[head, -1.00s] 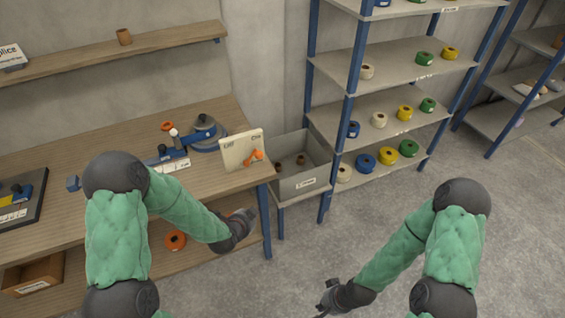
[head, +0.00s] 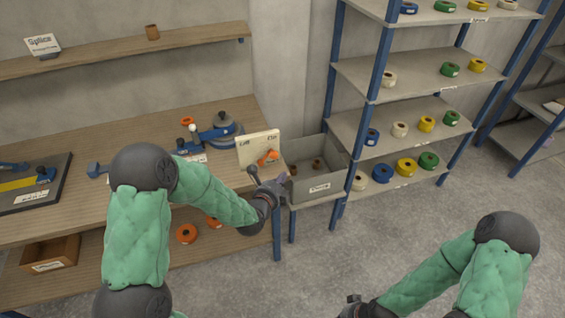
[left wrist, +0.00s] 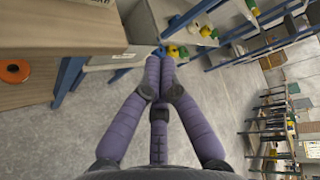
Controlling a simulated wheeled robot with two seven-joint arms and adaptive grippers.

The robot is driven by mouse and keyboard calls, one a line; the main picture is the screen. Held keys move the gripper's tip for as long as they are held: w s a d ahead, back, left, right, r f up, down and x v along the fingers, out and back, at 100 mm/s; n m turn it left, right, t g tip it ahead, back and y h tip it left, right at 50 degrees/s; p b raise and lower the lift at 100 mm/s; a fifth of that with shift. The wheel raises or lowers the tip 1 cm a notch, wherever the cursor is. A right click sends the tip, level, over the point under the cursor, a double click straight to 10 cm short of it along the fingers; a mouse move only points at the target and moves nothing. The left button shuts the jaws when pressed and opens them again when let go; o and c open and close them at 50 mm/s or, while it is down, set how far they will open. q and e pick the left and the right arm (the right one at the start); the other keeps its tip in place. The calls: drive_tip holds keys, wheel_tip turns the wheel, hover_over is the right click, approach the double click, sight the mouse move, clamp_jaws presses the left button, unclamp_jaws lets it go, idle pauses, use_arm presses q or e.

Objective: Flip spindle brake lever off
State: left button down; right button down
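An orange lever (head: 269,157) sits on the front of a cream panel (head: 252,148) with small labels, at the right end of the workbench. A blue and grey spindle device (head: 222,130) stands just left of the panel. My left gripper (head: 280,182) is just below and right of the lever, near the bench's front right corner, apart from the lever. In the left wrist view its purple fingers (left wrist: 160,58) come together at the tips, with nothing seen between them. The lever does not show clearly in that view. My right gripper (head: 350,303) is low at the bottom edge, partly cut off.
A grey bin (head: 320,184) stands right of the bench, close to my left gripper. A shelf rack (head: 400,115) with coloured tape rolls is behind it. Orange rolls (head: 186,233) lie under the bench. The floor at right is clear.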

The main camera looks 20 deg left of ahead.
use_arm(q)
drive_tip(key=b+x, duration=0.2)
drive_tip(key=x, duration=0.8)
drive_tip(key=a, duration=0.1)
drive_tip(key=a+r, duration=0.1)
drive_tip(key=a, duration=0.1)
drive_tip(key=shift+s+a+r, duration=0.25)
drive_tip(key=shift+a, duration=0.05)
